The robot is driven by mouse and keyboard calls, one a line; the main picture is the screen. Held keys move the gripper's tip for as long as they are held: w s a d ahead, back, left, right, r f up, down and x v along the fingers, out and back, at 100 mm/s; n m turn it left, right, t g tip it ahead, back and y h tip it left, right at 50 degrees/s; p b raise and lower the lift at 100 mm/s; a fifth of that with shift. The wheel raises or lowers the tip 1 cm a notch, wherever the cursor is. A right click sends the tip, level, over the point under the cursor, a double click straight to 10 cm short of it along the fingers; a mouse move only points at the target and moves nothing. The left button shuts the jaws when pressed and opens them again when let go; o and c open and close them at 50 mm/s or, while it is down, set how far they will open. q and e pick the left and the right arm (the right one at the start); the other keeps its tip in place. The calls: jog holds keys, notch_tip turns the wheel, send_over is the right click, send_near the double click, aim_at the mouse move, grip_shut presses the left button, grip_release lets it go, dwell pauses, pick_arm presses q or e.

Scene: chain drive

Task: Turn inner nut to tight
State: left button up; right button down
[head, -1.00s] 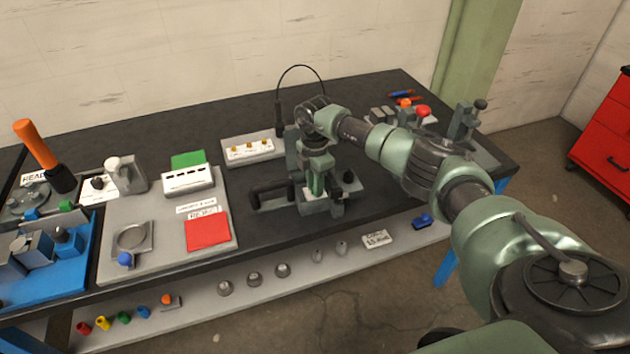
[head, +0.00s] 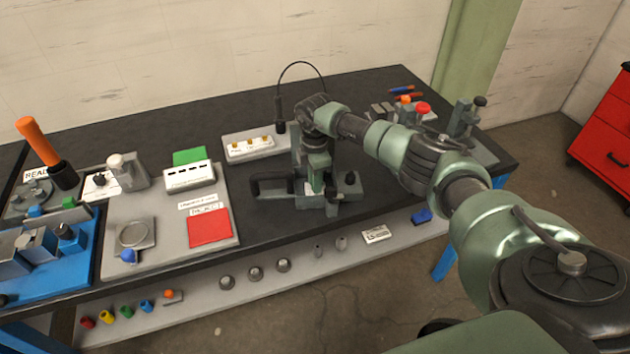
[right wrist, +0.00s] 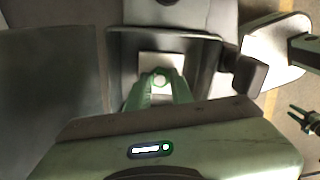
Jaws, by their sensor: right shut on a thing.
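My right gripper (head: 318,187) reaches down from above onto a dark fixture (head: 270,186) near the front middle of the bench. In the right wrist view its two green fingers (right wrist: 160,88) are shut on a small pale round piece, seemingly the inner nut (right wrist: 160,79). A pale square plate (right wrist: 161,62) shows behind the fingertips, inside a dark frame. In the head view the nut is hidden by the gripper and wrist, and how far it is turned cannot be told.
A grey tray with three brass-coloured pieces (head: 250,148) stands behind and left of the fixture. A thin black cable post (head: 280,112) rises close to my wrist. A red square (head: 209,227) lies on the grey board at left.

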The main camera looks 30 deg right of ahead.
jog(key=shift+w+r, duration=0.1)
dwell(0.4)
jog(key=c, duration=1.3)
grip_release()
jog(key=shift+o, duration=0.3)
jog(key=shift+r, duration=0.3)
notch_tip(320, 180, up, 7)
jog(key=shift+r+b, duration=0.15)
jog(key=shift+b, duration=0.75)
